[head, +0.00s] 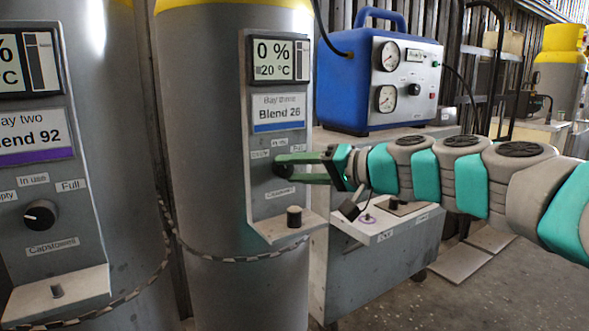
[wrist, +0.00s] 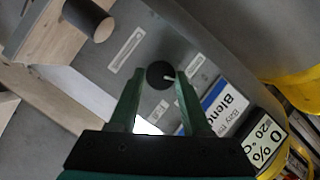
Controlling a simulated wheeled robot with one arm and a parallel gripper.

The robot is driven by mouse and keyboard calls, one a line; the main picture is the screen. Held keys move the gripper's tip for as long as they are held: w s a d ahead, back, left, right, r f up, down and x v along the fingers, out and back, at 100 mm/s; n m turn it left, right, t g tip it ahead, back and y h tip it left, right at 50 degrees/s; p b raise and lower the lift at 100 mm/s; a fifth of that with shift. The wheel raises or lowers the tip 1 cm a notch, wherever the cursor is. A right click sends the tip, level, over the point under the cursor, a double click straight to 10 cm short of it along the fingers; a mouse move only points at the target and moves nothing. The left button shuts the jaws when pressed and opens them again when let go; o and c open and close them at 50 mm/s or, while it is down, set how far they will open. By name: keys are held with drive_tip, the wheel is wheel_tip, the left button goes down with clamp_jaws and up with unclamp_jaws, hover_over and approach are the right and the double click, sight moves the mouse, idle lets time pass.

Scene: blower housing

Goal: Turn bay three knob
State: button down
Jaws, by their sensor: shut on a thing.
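The bay three knob (wrist: 158,75) is a round black knob with a white pointer, on the grey panel of the bay three cylinder. In the wrist view its pointer aims right, roughly toward the side of the panel with the name plate. My gripper (head: 285,168) reaches in from the right with green fingers, and they mostly hide the knob in the head view. In the wrist view my gripper (wrist: 159,76) has one fingertip on each side of the knob, shut on it. The small labels around the knob are partly covered by the fingers.
The "Bay three, Blend 26" plate (head: 278,112) and a 0 % display (head: 280,58) sit above the knob. A small shelf with a dark peg (head: 294,216) juts out below. The bay two knob (head: 40,214) is at left. A blue gauge case (head: 375,75) stands behind my arm.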

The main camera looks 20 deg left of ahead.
drive_tip(key=shift+f+m+y, duration=0.2)
drive_tip(key=shift+m+y, duration=0.7)
drive_tip(key=shift+m, duration=0.8)
drive_tip(key=shift+c, duration=1.8)
unclamp_jaws()
drive_tip(key=shift+d, duration=0.1)
drive_tip(key=v, duration=0.7)
drive_tip(key=shift+d+p, duration=0.3)
drive_tip(key=shift+s, duration=0.1)
